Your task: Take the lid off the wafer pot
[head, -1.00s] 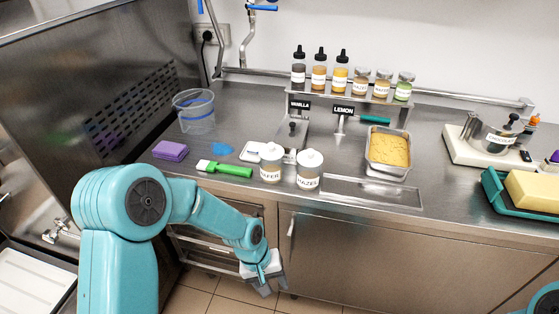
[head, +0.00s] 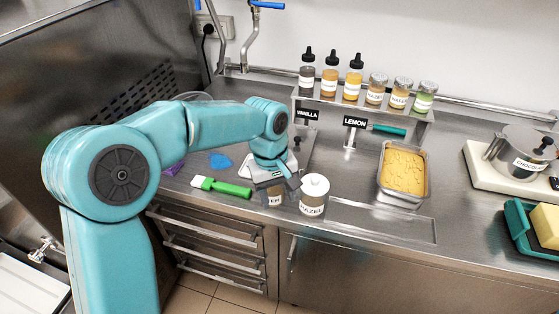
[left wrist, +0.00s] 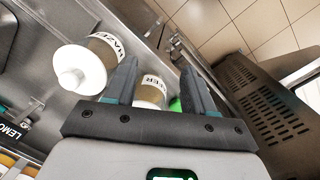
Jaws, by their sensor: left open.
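The wafer pot (head: 274,199) stands on the steel counter, left of the hazel pot (head: 313,196). In the head view my left gripper (head: 276,186) is over the wafer pot and hides its lid and upper part. In the left wrist view the wafer pot (left wrist: 150,92) shows between the two open fingers (left wrist: 158,68), its lid end partly hidden by the gripper body. I cannot tell whether the fingers touch it. The hazel pot (left wrist: 85,65), with its white knobbed lid, lies outside the fingers. My right gripper is not in view.
A green-handled brush (head: 226,188) and a blue cloth (head: 221,161) lie to the left. A yellow-filled pan (head: 404,172) stands to the right. Behind, a rack (head: 360,105) holds bottles and jars. The counter front right of the hazel pot is clear.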

